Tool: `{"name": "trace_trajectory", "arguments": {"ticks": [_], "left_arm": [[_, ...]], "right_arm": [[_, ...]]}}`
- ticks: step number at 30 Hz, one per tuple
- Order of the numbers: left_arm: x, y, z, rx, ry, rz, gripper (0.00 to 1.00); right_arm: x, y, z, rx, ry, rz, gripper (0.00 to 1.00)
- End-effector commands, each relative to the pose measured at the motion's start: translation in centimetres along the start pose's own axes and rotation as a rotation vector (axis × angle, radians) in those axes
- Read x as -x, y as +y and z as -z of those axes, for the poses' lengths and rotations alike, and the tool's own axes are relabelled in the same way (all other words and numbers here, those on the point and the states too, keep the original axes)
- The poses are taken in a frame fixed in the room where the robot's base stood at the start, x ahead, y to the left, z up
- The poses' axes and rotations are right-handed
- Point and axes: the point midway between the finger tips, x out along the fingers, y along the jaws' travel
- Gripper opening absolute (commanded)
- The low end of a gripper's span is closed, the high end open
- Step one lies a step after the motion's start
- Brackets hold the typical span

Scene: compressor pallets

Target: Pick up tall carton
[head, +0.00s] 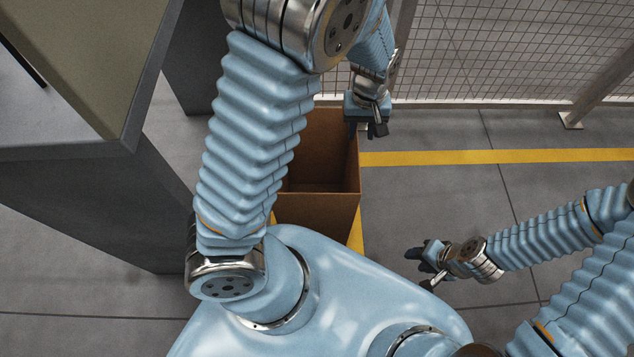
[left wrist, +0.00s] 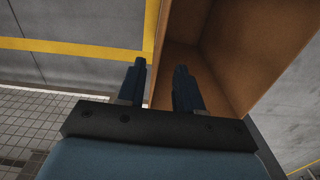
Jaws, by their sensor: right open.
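The tall carton (head: 315,215) is a brown, open-topped box standing upright on the floor, and its inside looks empty. My left arm hides its left part in the head view. My left gripper (head: 367,128) is at the carton's far right top corner. In the left wrist view the left gripper's fingers (left wrist: 160,84) are apart, one on each side of a wall of the carton (left wrist: 235,55), with gaps beside the wall. My right gripper (head: 430,262) is open and empty, to the right of the carton and away from it.
A grey bench or cabinet (head: 80,195) stands close on the left. A wire mesh fence (head: 500,50) runs along the back, with a slanted post (head: 600,75) at right. A yellow floor line (head: 500,157) crosses the floor. The floor right of the carton is clear.

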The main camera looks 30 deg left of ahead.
Motion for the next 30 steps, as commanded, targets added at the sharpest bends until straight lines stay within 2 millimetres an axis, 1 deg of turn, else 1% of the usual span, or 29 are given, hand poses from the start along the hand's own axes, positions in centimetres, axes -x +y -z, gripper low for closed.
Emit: {"name": "trace_trajectory", "arguments": {"ticks": [1,6,9,14,21,24,30], "left_arm": [[-1.4,-0.1,-0.1,0.002,-0.003,0.005,0.35],[-5.0,-0.1,0.0,0.003,-0.002,0.003,0.35],[-6.3,-0.1,0.0,0.001,-0.001,0.002,0.35],[-7.5,-0.1,0.0,0.001,0.000,0.002,0.35],[-11.3,-0.1,0.1,0.001,-0.001,0.002,0.35],[-12.1,0.0,0.2,0.002,0.000,0.002,0.35],[-12.2,0.0,0.2,0.000,0.001,0.000,0.35]], "right_arm": [[-0.4,0.2,0.0,-0.001,0.000,-0.001,0.43],[-1.0,0.5,0.0,-0.002,0.000,-0.001,0.43],[-1.2,0.5,0.0,-0.002,0.001,-0.002,0.43],[-1.3,0.6,0.0,-0.003,0.001,-0.002,0.43],[-1.8,0.8,0.0,-0.003,0.002,-0.002,0.43],[-1.9,0.8,0.0,-0.003,0.002,-0.002,0.43],[-1.9,0.8,0.0,-0.004,0.002,-0.003,0.43]]}}
